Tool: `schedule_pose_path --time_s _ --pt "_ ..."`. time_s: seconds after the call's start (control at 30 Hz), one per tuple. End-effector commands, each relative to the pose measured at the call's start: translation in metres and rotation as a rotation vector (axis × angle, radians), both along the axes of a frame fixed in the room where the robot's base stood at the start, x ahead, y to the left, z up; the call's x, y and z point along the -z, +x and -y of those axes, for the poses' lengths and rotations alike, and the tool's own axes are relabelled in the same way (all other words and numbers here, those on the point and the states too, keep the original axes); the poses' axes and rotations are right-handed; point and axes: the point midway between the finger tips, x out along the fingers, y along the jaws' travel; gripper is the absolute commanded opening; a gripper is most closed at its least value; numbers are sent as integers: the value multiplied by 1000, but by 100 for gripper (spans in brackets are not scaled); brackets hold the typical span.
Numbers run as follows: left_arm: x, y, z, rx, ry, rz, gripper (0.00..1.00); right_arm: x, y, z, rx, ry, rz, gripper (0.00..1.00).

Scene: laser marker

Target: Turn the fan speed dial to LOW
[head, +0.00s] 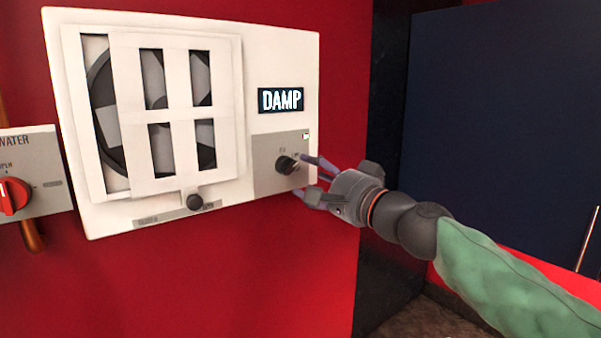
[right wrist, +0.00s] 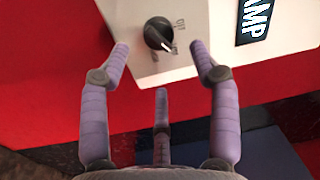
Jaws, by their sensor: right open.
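The fan speed dial (head: 286,165) is a small black knob on a grey plate at the lower right of the white fan panel. It also shows in the right wrist view (right wrist: 158,34), with a white pointer line and small lettering beside it, of which OFF seems readable. My right gripper (head: 312,177) is open just right of the dial in the head view. In the right wrist view its purple fingers (right wrist: 160,75) are spread, with the dial beyond and between the two upper fingertips, apart from them. My left gripper is not in view.
A fan behind white slats (head: 150,100) fills the panel's left part. A lit DAMP display (head: 281,99) is above the dial. A black knob (head: 195,202) sits on a slider strip below. A WATER panel with a red knob (head: 14,196) is at far left.

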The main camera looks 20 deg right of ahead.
Motion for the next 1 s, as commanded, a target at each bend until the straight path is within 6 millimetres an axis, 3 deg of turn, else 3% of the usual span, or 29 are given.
schedule_pose_path --time_s 0.2,0.4,1.0 --pt "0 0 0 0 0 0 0 2 -34 15 3 1 2 62" --pt "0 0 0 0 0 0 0 4 -51 22 2 0 0 62" --pt "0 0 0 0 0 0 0 6 -54 23 1 -1 -2 62"
